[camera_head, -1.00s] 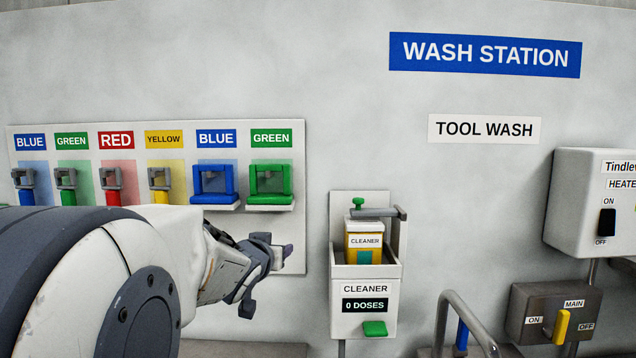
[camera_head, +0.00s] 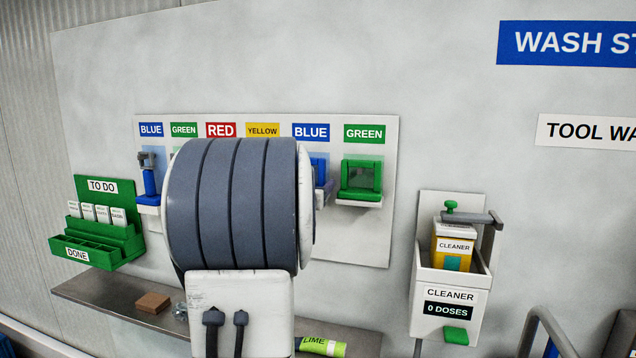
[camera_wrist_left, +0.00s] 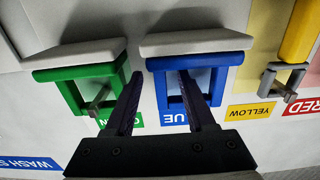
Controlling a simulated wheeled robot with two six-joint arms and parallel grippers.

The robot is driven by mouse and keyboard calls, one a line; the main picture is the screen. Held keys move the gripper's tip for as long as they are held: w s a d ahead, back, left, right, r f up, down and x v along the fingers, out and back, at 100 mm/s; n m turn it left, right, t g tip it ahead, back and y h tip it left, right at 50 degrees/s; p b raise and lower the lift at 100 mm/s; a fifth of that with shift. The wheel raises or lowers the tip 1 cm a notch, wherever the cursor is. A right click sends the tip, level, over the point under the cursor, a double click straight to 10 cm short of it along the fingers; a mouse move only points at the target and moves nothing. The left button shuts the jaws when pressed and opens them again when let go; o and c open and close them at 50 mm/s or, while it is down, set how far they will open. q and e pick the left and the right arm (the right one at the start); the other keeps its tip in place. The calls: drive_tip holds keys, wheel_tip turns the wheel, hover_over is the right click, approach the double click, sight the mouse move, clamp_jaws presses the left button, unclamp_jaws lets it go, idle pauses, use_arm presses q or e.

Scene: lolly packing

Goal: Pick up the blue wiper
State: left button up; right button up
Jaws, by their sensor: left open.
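The blue wiper (camera_head: 319,172) hangs on the wall rack under the wide BLUE label. In the head view my left arm covers most of it. In the left wrist view, where labels appear upside down, its blue bar and frame (camera_wrist_left: 195,61) show below a pale ledge. My left gripper (camera_wrist_left: 160,76) is open and empty there. One finger overlaps the blue frame and the other lies over the gap beside the green wiper (camera_wrist_left: 75,73). I cannot tell whether either finger touches. The gripper is hidden behind my arm in the head view. My right gripper is not in view.
The green wiper also shows right of the blue one in the head view (camera_head: 361,194). Slim tools, including a blue one (camera_head: 149,181), hang further left. A cleaner dispenser (camera_head: 448,280) is at right. A green card holder (camera_head: 124,242) stands left above a metal shelf (camera_head: 100,290).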

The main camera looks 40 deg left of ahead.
use_arm(q)
drive_tip(key=shift+p+x, duration=0.4)
drive_tip(key=shift+x, duration=1.1)
drive_tip(key=shift+d, duration=0.1)
clamp_jaws()
drive_tip(key=shift+r, duration=0.15)
